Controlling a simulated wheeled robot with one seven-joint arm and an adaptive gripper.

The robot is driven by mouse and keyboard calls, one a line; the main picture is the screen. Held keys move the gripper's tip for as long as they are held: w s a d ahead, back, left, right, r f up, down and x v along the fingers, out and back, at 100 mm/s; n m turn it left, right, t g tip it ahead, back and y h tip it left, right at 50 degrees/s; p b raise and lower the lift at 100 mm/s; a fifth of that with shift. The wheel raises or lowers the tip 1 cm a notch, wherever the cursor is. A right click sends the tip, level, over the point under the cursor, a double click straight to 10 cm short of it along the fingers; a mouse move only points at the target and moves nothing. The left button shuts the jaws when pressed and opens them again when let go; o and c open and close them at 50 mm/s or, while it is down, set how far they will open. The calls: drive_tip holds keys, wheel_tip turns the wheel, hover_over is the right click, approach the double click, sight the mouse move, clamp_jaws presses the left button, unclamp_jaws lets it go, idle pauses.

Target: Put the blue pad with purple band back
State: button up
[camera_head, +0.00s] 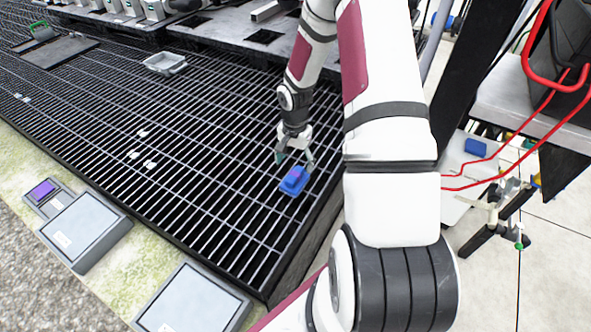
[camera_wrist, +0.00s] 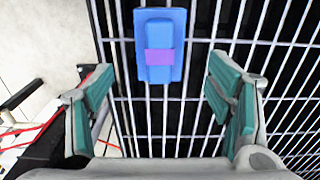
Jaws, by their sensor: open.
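The blue pad with a purple band (camera_head: 294,181) lies on the dark slatted grate near its right edge. It also shows in the wrist view (camera_wrist: 160,46), flat on the bars, with the purple band across its middle. My gripper (camera_head: 294,160) is just above and beside the pad in the head view. In the wrist view my gripper (camera_wrist: 160,105) has its two teal-padded fingers wide apart with nothing between the tips, and the pad lies beyond them, roughly centred. The pad appears apart from the fingers.
The grate (camera_head: 180,130) ends in a drop on the right. A small grey tray (camera_head: 165,63) sits farther back. Grey framed panels (camera_head: 86,230) and a small purple-topped block (camera_head: 43,190) line the near ledge. Another blue block (camera_head: 475,148) and red cables lie right of my arm.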

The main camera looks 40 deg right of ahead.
wheel_tip(320, 180, up, 5)
wheel_tip(320, 180, up, 13)
drive_tip(key=n+h, duration=0.1)
drive_tip(key=n, duration=0.2)
hover_over(295, 174)
drive_tip(key=s+a, duration=0.3)
drive_tip(key=a, duration=0.1)
drive_tip(key=s+a+r+n, duration=0.3)
drive_tip(key=s+a+r, duration=0.25)
drive_tip(key=r, duration=0.35)
drive_tip(key=s+a+r+n, duration=0.2)
drive_tip(key=s+a+r, duration=0.1)
drive_tip(key=s, duration=0.4)
drive_tip(key=s+a+r+n, duration=0.2)
drive_tip(key=s+a+n, duration=0.1)
drive_tip(key=s+a, duration=0.2)
drive_tip(key=s+a+r+n+t+y, duration=0.1)
drive_tip(key=s+a+r+n, duration=0.1)
drive_tip(key=s, duration=0.6)
drive_tip(key=shift+s+a+r+n+p, duration=0.3)
drive_tip(key=shift+a+r+n+p, duration=0.15)
drive_tip(key=shift+a+r, duration=0.45)
wheel_tip(295, 174, up, 18)
drive_tip(key=t+p, duration=0.3)
drive_tip(key=p, duration=1.3)
